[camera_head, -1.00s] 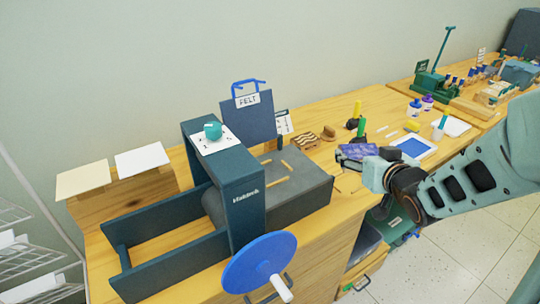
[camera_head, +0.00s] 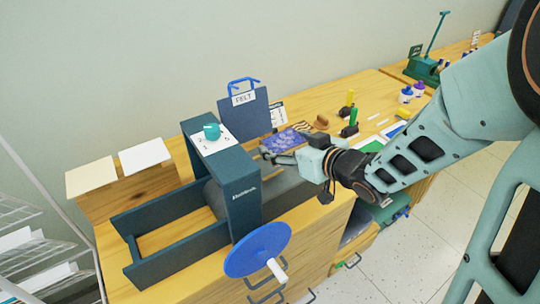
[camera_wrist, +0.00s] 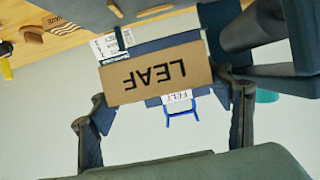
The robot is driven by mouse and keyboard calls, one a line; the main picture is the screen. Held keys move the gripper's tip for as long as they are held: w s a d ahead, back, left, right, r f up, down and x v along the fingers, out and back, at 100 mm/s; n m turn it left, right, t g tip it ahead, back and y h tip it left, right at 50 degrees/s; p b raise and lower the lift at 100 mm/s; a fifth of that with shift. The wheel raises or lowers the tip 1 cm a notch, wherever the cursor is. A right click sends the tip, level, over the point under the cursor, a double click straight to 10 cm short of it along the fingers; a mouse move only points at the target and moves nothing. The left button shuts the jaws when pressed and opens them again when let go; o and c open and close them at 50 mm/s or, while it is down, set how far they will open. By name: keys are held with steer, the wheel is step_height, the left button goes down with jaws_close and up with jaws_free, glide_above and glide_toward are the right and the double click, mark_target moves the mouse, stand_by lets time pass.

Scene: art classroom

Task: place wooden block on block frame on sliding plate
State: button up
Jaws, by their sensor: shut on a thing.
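My gripper (camera_head: 276,153) is shut on the wooden block (camera_head: 285,139); its patterned purple top shows in the head view. In the wrist view the block (camera_wrist: 155,74) shows a tan side reading LEAF, upside down, between the fingers (camera_wrist: 166,100). The block is over the grey sliding plate (camera_head: 282,184), to the right of the press's dark upright. The block frame is hidden behind my gripper and arm in the head view. I cannot tell whether the block touches the plate.
The press upright (camera_head: 241,190) stands close left of my gripper, with a blue handwheel (camera_head: 256,250) in front. A dark FELT board (camera_head: 243,116) stands behind. Inking tools (camera_head: 350,120) lie on the table to the right. Paper stacks (camera_head: 145,155) are at left.

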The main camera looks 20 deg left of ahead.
steer(key=b, duration=0.6)
glide_above(266, 167)
steer(key=f, duration=0.6)
steer(key=shift+s+d+f, duration=0.15)
steer(key=shift+d, duration=0.05)
steer(key=f, duration=0.1)
steer(key=f+b, duration=0.2)
steer(key=shift+w+a, duration=0.2)
steer(key=shift+a, duration=0.05)
steer(key=shift+f+b, duration=0.3)
steer(key=shift+b, duration=0.15)
steer(key=shift+f, duration=0.2)
steer(key=o, duration=1.3)
